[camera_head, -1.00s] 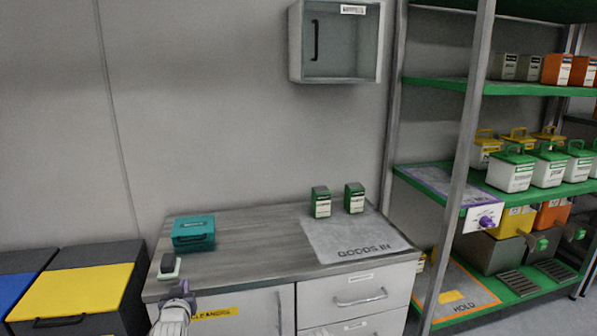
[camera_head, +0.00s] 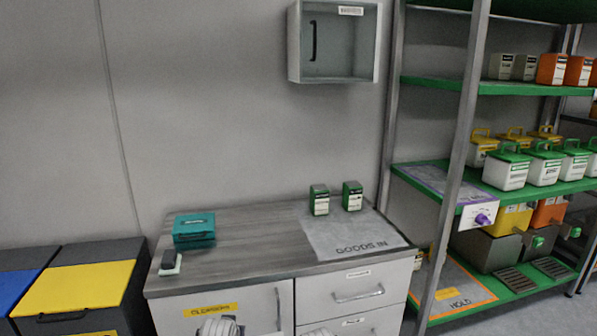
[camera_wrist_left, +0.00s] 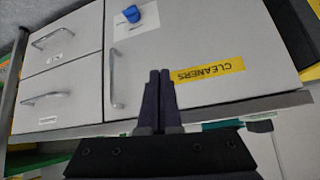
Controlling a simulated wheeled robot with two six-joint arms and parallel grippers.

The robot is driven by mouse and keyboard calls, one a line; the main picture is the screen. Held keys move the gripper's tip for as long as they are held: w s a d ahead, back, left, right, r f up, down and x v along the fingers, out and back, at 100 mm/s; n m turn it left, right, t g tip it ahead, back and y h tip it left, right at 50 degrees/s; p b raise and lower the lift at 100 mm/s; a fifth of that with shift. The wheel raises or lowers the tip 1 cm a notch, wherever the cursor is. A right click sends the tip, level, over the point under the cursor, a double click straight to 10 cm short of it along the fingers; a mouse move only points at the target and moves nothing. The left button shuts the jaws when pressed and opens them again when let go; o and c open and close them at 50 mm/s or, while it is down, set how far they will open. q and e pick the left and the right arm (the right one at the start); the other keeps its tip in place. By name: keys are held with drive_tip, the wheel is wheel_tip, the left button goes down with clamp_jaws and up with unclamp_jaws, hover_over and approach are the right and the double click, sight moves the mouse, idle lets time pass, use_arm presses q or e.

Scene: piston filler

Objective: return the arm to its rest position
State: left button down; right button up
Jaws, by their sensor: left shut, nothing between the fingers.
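My left gripper (camera_wrist_left: 160,75) is shut and empty in the left wrist view, its dark fingers together before the cabinet's front. In the head view only a pale ribbed part of my left arm shows at the bottom edge, in front of the cabinet (camera_head: 180,289). The fingers cannot be made out there. The yellow CLEANERS label (camera_head: 212,310) is on the cabinet door and shows upside down in the left wrist view (camera_wrist_left: 207,73). My right gripper is in neither view.
On the worktop stand a teal box (camera_head: 194,231), a small dark and white item (camera_head: 170,263), two green-topped containers (camera_head: 319,200) and a grey GOODS IN mat (camera_head: 350,237). Yellow-lidded (camera_head: 75,288) and blue-lidded bins stand left, a green shelf rack (camera_head: 480,87) right. A blue knob (camera_wrist_left: 132,14) shows nearby.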

use_arm(q)
drive_tip(key=s+d+f+m+g, duration=0.2)
drive_tip(key=s+d+g, duration=0.3)
drive_tip(key=s, duration=0.4)
drive_tip(key=s+d+f+m+g, duration=0.2)
drive_tip(key=s+d+f+g, duration=0.1)
drive_tip(key=s+d, duration=0.45)
wheel_tip(320, 180, up, 38)
drive_tip(key=a+p, duration=0.1)
drive_tip(key=p, duration=3.7)
drive_tip(key=shift+s+g, duration=0.3)
drive_tip(key=shift+s, duration=0.15)
